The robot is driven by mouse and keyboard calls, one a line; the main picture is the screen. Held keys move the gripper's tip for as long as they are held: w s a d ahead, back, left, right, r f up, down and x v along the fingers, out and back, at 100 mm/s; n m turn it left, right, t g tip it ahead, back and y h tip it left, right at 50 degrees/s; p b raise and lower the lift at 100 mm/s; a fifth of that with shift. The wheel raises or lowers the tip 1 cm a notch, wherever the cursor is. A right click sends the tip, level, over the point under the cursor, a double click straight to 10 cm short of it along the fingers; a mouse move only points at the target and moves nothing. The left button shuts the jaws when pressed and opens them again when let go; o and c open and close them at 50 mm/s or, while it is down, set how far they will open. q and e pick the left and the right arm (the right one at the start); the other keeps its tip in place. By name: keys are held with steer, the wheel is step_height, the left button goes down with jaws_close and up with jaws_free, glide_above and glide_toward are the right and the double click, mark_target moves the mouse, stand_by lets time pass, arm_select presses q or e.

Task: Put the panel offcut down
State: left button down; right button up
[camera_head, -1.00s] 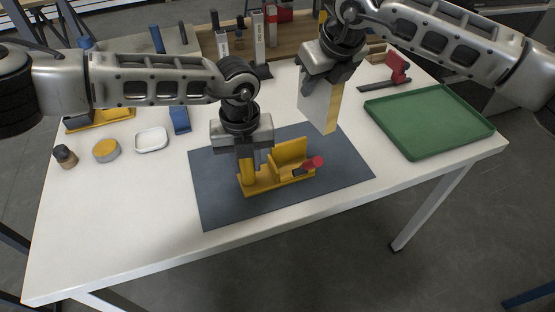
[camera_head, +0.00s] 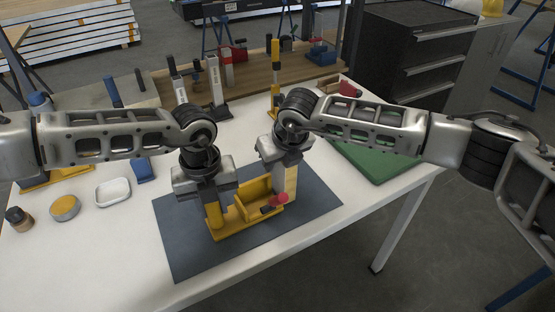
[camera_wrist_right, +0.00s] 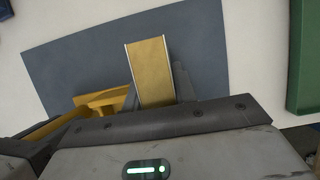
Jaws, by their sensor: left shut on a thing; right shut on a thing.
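The panel offcut (camera_head: 291,181), a pale slab with a yellow-tan face, is held upright by my shut right gripper (camera_head: 286,160). It is just right of the yellow fixture (camera_head: 238,223), over the dark grey mat (camera_head: 185,258). I cannot tell whether its lower end touches the mat. In the right wrist view the offcut (camera_wrist_right: 151,68) sticks out from the jaws over the mat (camera_wrist_right: 75,55), with the fixture (camera_wrist_right: 103,100) to its left. My left gripper (camera_head: 212,207) is shut on the fixture's upright yellow post. The fixture has a red knob (camera_head: 282,198) at its right.
A green tray (camera_head: 374,161) lies at the right, partly behind my right arm.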

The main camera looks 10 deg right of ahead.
steer(key=o, duration=1.1)
steer(key=shift+f, duration=0.1)
steer(key=shift+c, duration=0.2)
